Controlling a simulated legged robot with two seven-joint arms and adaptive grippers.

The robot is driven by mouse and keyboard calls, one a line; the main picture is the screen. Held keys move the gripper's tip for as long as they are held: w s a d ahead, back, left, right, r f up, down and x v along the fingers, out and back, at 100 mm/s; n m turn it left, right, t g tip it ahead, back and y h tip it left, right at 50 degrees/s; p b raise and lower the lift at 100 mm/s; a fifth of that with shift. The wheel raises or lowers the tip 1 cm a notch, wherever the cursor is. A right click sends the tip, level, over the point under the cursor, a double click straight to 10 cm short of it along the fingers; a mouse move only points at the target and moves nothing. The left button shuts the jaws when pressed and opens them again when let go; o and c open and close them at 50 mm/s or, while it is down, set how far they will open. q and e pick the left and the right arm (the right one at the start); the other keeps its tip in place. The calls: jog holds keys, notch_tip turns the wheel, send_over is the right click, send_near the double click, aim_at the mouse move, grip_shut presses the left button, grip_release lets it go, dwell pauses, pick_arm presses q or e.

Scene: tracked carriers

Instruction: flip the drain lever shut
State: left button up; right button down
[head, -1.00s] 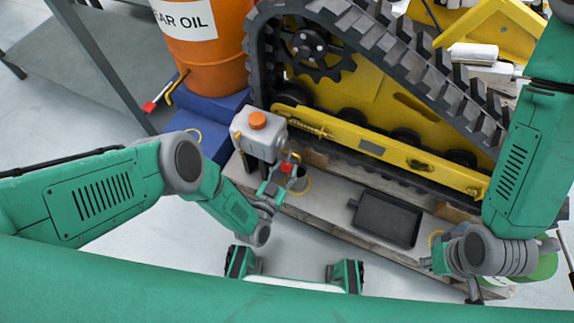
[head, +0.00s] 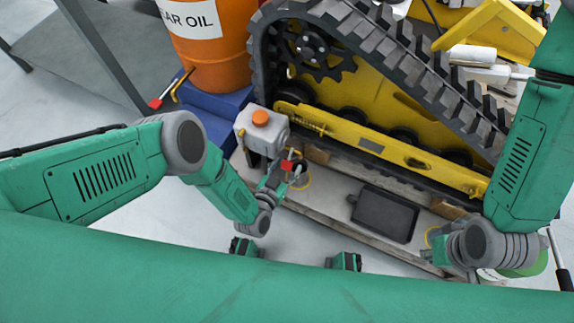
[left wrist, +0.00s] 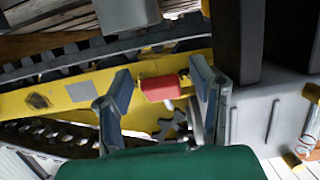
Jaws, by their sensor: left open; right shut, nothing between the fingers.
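A small red lever (head: 287,165) sticks out beside the grey tank (head: 248,133) with the orange cap. My left gripper (head: 280,176) is open at the lever. In the left wrist view the red lever (left wrist: 158,88) lies between the two spread fingers (left wrist: 162,76), with a gap on each side. I cannot tell whether a finger touches it. The tank's lower side (left wrist: 260,115) shows to the right there. My right gripper (head: 440,252) is at the lower right, away from the lever; its fingertips are small and partly hidden.
The yellow carrier frame (head: 385,150) and black track (head: 400,65) stand behind. An orange oil drum (head: 212,50) on a blue base has its own red-handled tap (head: 156,103).

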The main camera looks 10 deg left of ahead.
pick_arm(q)
jog(key=v, duration=0.7)
jog(key=shift+s, duration=0.2)
jog(key=shift+a, duration=0.1)
